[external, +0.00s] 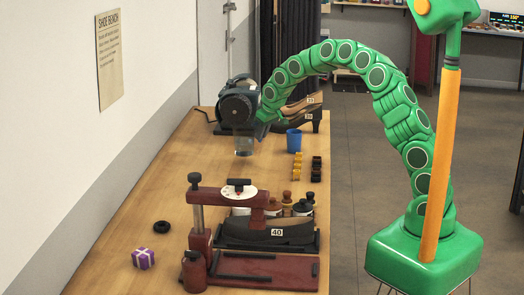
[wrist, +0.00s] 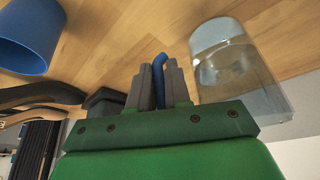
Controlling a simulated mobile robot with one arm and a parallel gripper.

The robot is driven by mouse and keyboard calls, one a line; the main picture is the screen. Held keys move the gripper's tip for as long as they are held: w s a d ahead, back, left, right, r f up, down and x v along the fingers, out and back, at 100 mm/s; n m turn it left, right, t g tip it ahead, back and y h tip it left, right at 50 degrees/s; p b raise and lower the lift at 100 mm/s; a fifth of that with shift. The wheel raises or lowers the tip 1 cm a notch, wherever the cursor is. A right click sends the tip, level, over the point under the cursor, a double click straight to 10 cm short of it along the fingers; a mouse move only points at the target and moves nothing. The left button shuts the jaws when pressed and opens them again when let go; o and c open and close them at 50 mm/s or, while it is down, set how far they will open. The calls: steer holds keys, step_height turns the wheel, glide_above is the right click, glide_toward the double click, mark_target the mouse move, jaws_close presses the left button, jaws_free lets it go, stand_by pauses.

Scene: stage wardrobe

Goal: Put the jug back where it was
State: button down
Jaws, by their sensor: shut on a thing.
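The clear jug (external: 243,146) is at the far part of the bench, just left of my arm's end in the external view. In the wrist view the clear jug (wrist: 235,70) is to the right of my fingers, tilted in the picture. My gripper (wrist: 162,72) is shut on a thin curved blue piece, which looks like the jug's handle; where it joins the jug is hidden. My gripper is small and partly hidden in the external view. I cannot tell whether the jug's base touches the bench.
A blue cup (external: 294,140) stands to the right of the jug; it also shows in the wrist view (wrist: 30,38). A dark machine (external: 238,103) is behind the jug. Shoes (external: 298,122) are at back right. A red press (external: 200,228) stands nearer. Bare wood lies left.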

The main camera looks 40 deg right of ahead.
steer(key=shift+w+f, duration=0.35)
steer(key=shift+f, duration=1.55)
steer(key=shift+f, duration=0.1)
steer(key=c, duration=1.1)
jaws_free()
